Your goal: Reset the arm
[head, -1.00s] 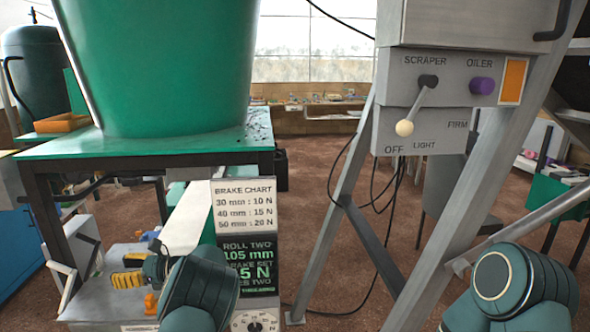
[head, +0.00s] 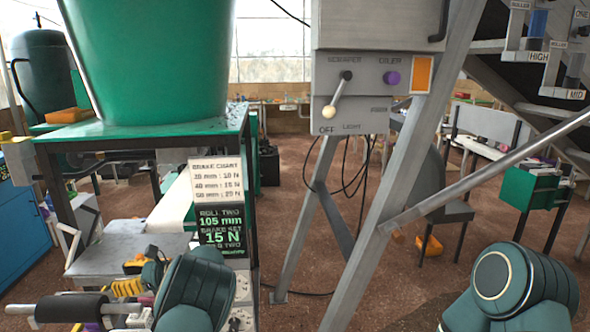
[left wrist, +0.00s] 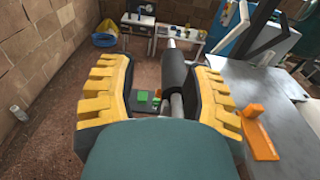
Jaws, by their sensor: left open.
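My left gripper (head: 121,277) shows at the lower left of the head view, beyond the dark green link of my left arm (head: 195,290). Its yellow fingers stand apart. In the left wrist view the left gripper (left wrist: 158,72) is open, with one ribbed yellow finger on each side. A black roller on a metal shaft (left wrist: 174,68) shows between and beyond the fingers, apart from them as far as I can tell. A black roller (head: 72,306) also lies at the lower left of the head view. My right arm (head: 515,285) shows only a link; its gripper is out of view.
A grey metal bench (head: 130,262) lies beside my left gripper. A sign with a brake chart (head: 215,176) stands right of it. A control panel with a lever (head: 338,97) hangs on a sloping metal frame (head: 385,205). Brown floor (head: 300,245) is open between them.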

